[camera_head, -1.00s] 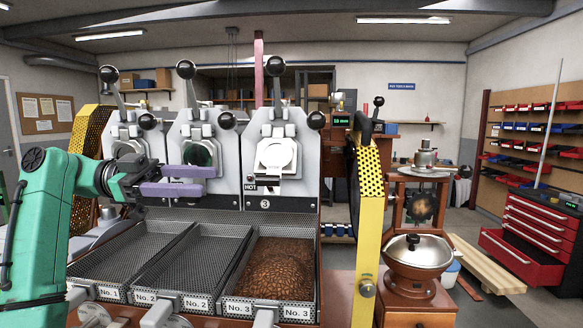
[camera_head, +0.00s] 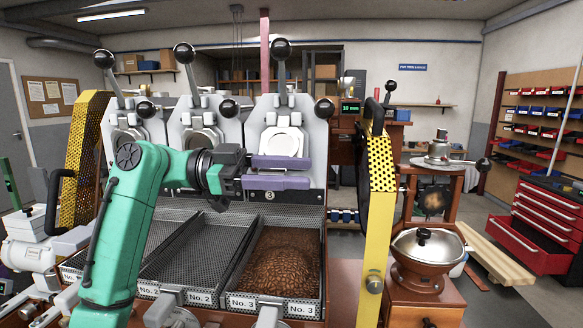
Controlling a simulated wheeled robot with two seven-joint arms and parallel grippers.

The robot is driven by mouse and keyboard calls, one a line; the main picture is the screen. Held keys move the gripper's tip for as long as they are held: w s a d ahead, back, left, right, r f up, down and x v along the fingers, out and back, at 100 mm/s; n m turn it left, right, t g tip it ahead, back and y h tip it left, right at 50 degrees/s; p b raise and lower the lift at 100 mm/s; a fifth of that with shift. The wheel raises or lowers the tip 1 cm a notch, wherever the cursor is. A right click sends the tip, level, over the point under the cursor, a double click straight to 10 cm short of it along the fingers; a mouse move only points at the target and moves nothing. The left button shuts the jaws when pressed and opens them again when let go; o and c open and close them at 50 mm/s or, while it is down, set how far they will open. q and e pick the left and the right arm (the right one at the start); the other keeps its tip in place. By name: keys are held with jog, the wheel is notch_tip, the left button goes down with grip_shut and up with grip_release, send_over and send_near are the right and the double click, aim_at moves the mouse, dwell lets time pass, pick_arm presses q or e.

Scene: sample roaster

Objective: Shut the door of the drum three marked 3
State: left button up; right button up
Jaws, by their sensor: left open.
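Drum three is the rightmost of the three grey roaster heads, with the number plate 3 (camera_head: 269,195) low on its front. Its pale round door (camera_head: 283,141) shows on the front of the head. The lower part of the door area is hidden behind my fingers, so I cannot tell how far the door stands open. My left gripper (camera_head: 308,173) has two purple fingers, one above the other, apart and empty. They lie across the front of drum three, just below the round face; I cannot tell if they touch it. My right gripper is not in view.
A tray of brown beans (camera_head: 277,262) lies below drum three, beside an empty mesh tray (camera_head: 206,258). Black-knobbed levers (camera_head: 281,48) rise above the heads. A yellow perforated guard (camera_head: 382,205) stands close on the right, with a grinder (camera_head: 424,250) beyond.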

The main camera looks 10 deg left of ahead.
pick_arm(q)
jog(key=shift+w+f, duration=0.1)
grip_shut()
jog(key=shift+f, duration=0.1)
dwell(1.2)
